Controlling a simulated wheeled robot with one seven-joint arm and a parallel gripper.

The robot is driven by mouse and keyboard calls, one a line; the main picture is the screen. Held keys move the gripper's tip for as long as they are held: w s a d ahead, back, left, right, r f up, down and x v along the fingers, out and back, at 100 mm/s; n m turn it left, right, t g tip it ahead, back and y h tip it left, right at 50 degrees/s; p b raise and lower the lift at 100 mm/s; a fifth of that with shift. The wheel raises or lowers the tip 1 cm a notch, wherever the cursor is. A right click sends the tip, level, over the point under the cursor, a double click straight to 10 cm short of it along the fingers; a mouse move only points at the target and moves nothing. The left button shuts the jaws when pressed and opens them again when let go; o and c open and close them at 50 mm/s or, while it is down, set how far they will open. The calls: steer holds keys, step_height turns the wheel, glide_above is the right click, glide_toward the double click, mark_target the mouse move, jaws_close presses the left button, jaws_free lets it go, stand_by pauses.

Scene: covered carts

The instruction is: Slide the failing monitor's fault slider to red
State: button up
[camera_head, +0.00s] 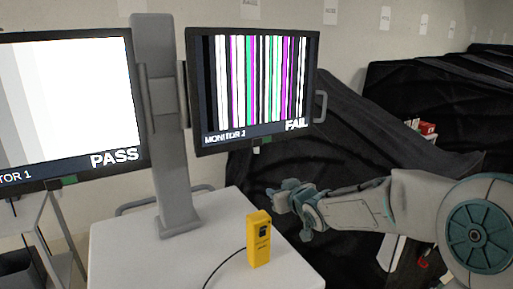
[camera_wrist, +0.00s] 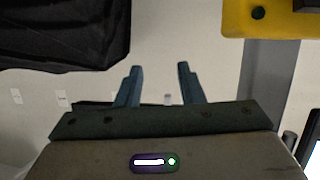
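Monitor 2 (camera_head: 252,88) is on the right of the stand in the head view. It shows vertical coloured stripes and the word FAIL. A small green strip with a pale tab (camera_head: 257,146) sits under its lower edge, too small to read a slider position. Monitor 1 (camera_head: 65,105), at the left, shows grey-to-white bands and PASS, with a similar green strip (camera_head: 66,181) below. My gripper (camera_head: 283,196) is below and right of Monitor 2, apart from it. In the wrist view my gripper (camera_wrist: 158,70) has its two fingers apart, with nothing between them.
A yellow handheld device (camera_head: 259,239) with a cable stands on the white cart top (camera_head: 130,250), left of my gripper. The grey monitor post (camera_head: 168,120) rises from the cart. Black-covered carts (camera_head: 440,100) fill the right side. A yellow object (camera_wrist: 280,18) shows in the wrist view.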

mark_target(258, 151)
step_height(258, 151, up, 8)
steer(key=w+a+f+t+y, duration=0.1)
steer(key=w+t+y, duration=0.1)
steer(key=y, duration=0.2)
steer(key=x, duration=0.4)
steer(key=p+x, duration=0.1)
steer(key=x, duration=0.3)
steer(key=p+x, duration=0.1)
steer(key=x, duration=0.3)
steer(key=shift+w+r, duration=0.2)
steer(key=shift+r, duration=0.15)
steer(key=shift+p+x, duration=0.35)
steer(key=shift+x, duration=0.4)
steer(key=shift+f, duration=0.15)
